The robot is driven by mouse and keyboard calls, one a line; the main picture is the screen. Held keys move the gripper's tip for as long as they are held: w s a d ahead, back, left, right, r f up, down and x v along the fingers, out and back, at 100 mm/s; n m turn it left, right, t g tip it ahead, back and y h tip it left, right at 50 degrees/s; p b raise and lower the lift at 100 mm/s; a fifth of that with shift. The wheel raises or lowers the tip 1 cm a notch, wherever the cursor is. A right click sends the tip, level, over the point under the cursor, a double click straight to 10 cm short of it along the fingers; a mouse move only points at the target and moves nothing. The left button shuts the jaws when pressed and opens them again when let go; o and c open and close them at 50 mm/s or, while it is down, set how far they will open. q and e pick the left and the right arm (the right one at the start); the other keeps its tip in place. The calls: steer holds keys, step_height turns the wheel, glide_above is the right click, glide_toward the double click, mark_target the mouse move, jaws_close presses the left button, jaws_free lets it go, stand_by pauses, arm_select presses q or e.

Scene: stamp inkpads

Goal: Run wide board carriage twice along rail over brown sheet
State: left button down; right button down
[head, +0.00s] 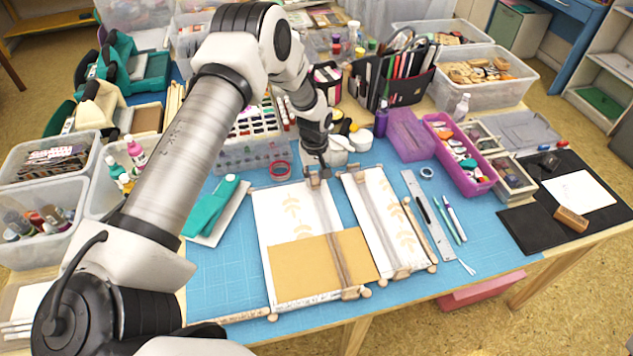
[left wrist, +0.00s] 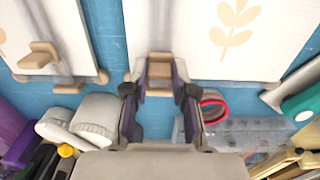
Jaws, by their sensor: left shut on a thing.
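The wide board (head: 280,203) lies on the blue mat, with pale leaf prints on its white paper. The brown sheet (head: 300,262) covers its near part. A rail (head: 335,235) runs lengthwise over the board and the sheet. The wide board's carriage (left wrist: 160,68) is a small tan block at the far end of the rail, beyond the brown sheet. My left gripper (head: 317,170) is shut on this carriage; in the left wrist view (left wrist: 160,95) its fingers stand on either side of it. The arm hides part of the table's left side. My right gripper is not in view.
A narrow board (head: 378,205) with its own rail and carriage (left wrist: 38,56) lies close to the right. A teal stapler-like tool (head: 212,208) lies left of the wide board. White jars (head: 338,152) and a red ring (head: 280,170) stand near the gripper.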

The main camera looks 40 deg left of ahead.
arm_select(q)
steer(key=shift+w+a, duration=0.2)
steer(key=shift+a, duration=0.05)
steer(key=c, duration=0.9)
jaws_free()
step_height(320, 180, up, 12)
